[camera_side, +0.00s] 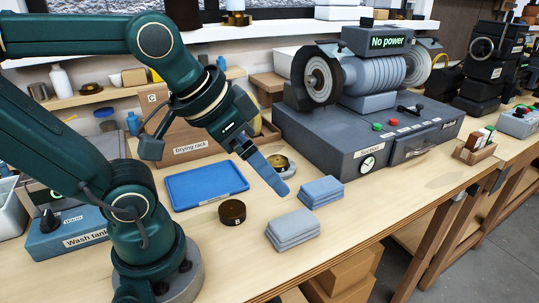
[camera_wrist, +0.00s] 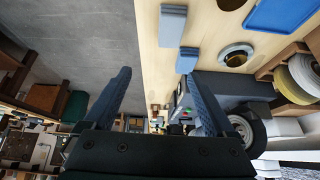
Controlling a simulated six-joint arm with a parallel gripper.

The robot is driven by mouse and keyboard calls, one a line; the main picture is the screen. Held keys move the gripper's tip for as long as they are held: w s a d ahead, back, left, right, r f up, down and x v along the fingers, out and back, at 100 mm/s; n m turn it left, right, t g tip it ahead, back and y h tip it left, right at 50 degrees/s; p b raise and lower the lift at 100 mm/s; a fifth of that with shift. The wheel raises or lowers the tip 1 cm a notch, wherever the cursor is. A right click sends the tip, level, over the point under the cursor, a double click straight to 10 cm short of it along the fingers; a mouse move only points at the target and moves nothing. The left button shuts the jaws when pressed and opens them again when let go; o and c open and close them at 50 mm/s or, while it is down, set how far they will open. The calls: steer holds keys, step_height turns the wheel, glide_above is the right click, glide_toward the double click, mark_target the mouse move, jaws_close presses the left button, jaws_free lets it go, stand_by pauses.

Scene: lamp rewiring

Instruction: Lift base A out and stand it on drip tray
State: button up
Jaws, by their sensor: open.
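The drip tray is probably the flat blue tray (camera_side: 207,185) on the bench, empty; its corner shows in the wrist view (camera_wrist: 285,12). I cannot make out a base marked A. The wash tank (camera_side: 62,240) stands at the left, partly behind my arm, and its inside is hidden. A dark round base marked B (camera_side: 232,212) sits on the bench in front of the tray. My gripper (camera_side: 270,176) is open and empty, above the bench to the right of the tray. In the wrist view its two fingers (camera_wrist: 156,75) stand wide apart with nothing between them.
A round brass piece in a pale ring (camera_side: 286,161) is behind my gripper. Folded blue-grey cloths (camera_side: 293,229) (camera_side: 321,192) lie near the front edge. The drying rack (camera_side: 185,135) stands behind the tray. A large grey machine reading "No power" (camera_side: 368,140) fills the right.

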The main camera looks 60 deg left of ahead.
steer(key=w+a+r+n, duration=0.1)
steer(key=w+a+r, duration=0.25)
steer(key=w, duration=0.35)
steer(key=n+g+y, duration=0.1)
steer(key=n+g, duration=0.3)
steer(key=n, duration=0.1)
glide_toward(277, 161)
steer(key=shift+w+d+f, duration=0.1)
steer(key=shift+d+f, duration=0.05)
steer(key=shift+f, duration=0.1)
steer(key=shift+x, duration=3.9)
